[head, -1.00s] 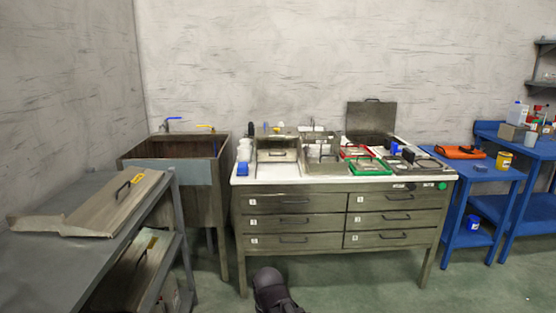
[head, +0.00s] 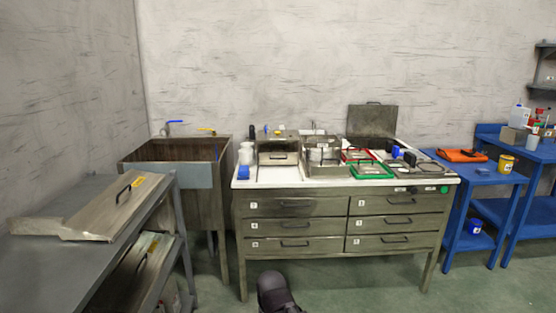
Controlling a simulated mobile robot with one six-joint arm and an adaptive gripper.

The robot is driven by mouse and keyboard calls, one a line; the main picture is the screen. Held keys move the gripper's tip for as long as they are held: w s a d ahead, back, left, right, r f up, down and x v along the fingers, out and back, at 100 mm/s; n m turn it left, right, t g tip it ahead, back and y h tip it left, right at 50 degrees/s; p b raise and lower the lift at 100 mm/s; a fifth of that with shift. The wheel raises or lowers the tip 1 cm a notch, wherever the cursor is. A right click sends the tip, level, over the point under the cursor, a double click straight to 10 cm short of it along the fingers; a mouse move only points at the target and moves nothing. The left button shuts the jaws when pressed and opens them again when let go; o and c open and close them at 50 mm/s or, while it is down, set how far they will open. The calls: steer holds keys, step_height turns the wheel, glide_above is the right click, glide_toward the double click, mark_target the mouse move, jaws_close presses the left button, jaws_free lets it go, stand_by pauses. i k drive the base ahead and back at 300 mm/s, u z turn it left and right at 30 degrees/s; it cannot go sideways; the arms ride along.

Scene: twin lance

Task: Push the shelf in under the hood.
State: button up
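A white-topped drawer bench (head: 246,180) stands in the middle against the wall. No shelf sliding under a hood can be made out clearly. A dark rounded part of my arm shows at the bottom centre, in front of the bench and well apart from it. My gripper's fingers are not visible.
A grey bench (head: 60,262) with metal lids fills the left. A sink (head: 170,176) stands behind it. Green- and red-rimmed trays (head: 371,169) lie on the drawer bench. Blue tables (head: 478,172) stand at right. Green floor before the drawer bench is clear.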

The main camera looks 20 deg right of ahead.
mark_target(291, 158)
steer(key=z, duration=0.25)
steer(key=i, duration=1.35)
steer(key=u, duration=0.25)
